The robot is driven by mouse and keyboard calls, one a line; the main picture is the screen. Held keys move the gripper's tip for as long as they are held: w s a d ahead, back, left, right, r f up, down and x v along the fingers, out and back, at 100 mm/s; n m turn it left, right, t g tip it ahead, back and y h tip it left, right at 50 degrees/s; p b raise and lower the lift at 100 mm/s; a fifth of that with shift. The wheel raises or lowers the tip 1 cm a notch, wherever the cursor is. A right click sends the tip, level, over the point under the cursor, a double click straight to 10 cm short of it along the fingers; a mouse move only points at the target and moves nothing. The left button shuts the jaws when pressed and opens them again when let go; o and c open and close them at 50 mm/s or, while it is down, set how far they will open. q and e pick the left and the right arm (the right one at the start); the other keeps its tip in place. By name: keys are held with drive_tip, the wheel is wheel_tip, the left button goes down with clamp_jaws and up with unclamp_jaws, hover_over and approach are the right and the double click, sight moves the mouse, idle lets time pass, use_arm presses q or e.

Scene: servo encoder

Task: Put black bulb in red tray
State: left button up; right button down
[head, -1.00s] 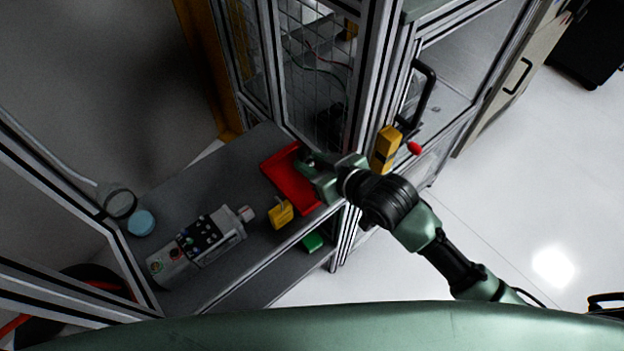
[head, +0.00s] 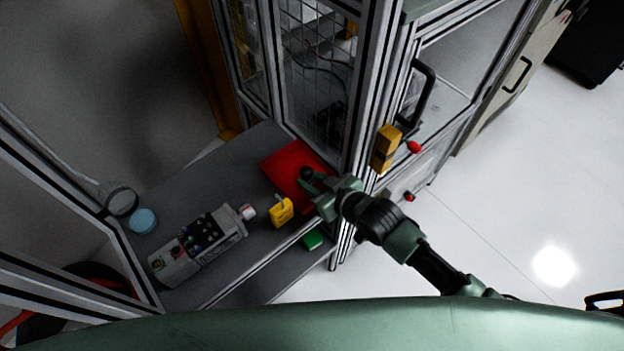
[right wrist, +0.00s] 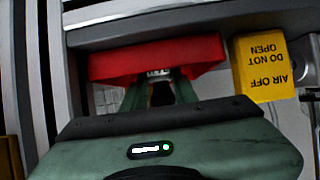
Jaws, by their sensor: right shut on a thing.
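The red tray (head: 282,164) lies on the grey shelf beside the cabinet frame. My right gripper (head: 311,181) is over the tray's right part and hides some of it. It is shut on a small dark thing, seemingly the black bulb (head: 306,173), at its fingertips. In the right wrist view, the dark bulb (right wrist: 162,94) sits between the fingers, with the red tray (right wrist: 120,64) behind it. I cannot tell whether the bulb touches the tray. My left gripper is not in view.
A yellow tag-like block (head: 281,212) stands close to the tray, with a grey control box (head: 197,245) to its left. A blue round lid (head: 142,221) and a green block (head: 312,240) are nearby. Metal frame posts (head: 365,95) rise at the right.

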drive_tip(key=c, duration=1.1)
unclamp_jaws()
drive_tip(key=shift+f, duration=0.1)
